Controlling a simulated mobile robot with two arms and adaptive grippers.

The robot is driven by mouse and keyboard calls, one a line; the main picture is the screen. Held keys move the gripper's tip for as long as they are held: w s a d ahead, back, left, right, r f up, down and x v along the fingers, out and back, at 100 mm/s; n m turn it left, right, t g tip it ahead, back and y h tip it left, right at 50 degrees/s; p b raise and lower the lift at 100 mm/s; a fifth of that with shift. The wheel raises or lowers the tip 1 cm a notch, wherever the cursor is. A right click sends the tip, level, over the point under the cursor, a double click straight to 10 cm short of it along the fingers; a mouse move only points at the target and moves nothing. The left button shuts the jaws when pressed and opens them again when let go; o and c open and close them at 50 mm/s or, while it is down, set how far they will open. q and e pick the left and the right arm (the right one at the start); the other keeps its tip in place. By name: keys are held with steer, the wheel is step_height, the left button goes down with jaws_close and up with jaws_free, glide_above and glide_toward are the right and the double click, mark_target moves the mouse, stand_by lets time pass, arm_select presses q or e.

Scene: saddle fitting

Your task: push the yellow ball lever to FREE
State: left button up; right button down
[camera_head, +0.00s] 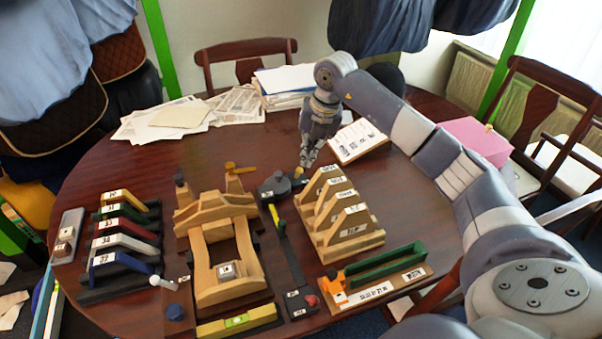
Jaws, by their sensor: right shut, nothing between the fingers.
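A small yellow ball (299,172) shows beside a dark clamp-like device (275,186) at the top of a long black bar, just right of the wooden saddle tree (220,240). It appears to be the lever's knob, but the lever arm and any FREE marking are too small to make out. My right gripper (307,163) points down right by the ball, with its fingers shut and empty. I cannot tell whether its tips touch the ball. My left gripper is not in view.
A wooden rack of labelled templates (340,220) stands close to the right of the black bar (291,262). A white printed sheet (357,140) lies right of my gripper. Coloured arches (120,230) stand at left. The tabletop behind the saddle tree is partly clear.

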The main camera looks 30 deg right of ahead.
mark_target(298, 174)
steer(key=p+x, duration=0.1)
steer(key=x, duration=0.9)
steer(key=shift+s+r, duration=0.1)
steer(key=shift+r, duration=0.05)
